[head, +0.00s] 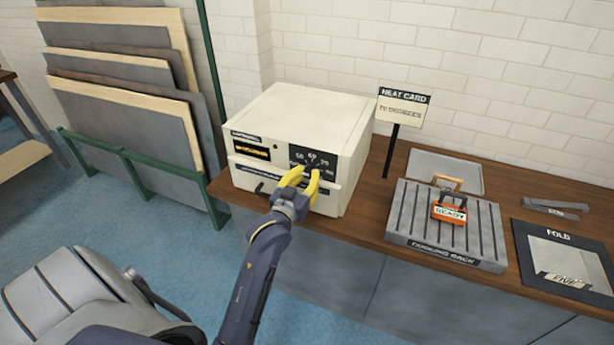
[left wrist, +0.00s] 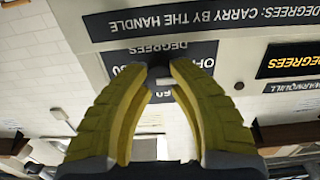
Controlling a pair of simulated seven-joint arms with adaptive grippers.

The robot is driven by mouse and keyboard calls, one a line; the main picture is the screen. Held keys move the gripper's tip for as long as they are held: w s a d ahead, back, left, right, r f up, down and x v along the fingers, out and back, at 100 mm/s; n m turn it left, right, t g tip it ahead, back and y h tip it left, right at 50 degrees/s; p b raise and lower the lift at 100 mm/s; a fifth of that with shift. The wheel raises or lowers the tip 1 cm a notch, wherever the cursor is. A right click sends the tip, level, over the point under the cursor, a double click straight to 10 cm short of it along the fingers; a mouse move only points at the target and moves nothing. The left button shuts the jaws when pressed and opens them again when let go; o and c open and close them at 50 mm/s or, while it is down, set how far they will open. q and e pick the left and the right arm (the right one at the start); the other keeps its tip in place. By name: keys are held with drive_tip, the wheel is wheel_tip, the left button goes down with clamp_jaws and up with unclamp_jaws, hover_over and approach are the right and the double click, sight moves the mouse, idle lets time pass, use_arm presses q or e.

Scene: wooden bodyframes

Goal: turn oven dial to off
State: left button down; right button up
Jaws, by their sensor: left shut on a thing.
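A cream-white box oven (head: 290,112) stands on the wooden counter. Its front carries a black dial panel (head: 328,157) with white numbers, which also shows upside down in the left wrist view (left wrist: 198,60). My right gripper is not in view.
A heat card sign (head: 403,106) stands right of the oven. Boards (head: 120,70) lean in a green rack at left.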

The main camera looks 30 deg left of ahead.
use_arm(q)
drive_tip(key=shift+r, duration=0.1)
idle(0.3)
drive_tip(key=c, duration=1)
unclamp_jaws()
drive_tip(key=shift+s, duration=0.15)
drive_tip(key=s+d, duration=0.1)
drive_tip(key=s, duration=1)
drive_tip(key=shift+s+d, duration=0.3)
drive_tip(key=shift+d, duration=0.1)
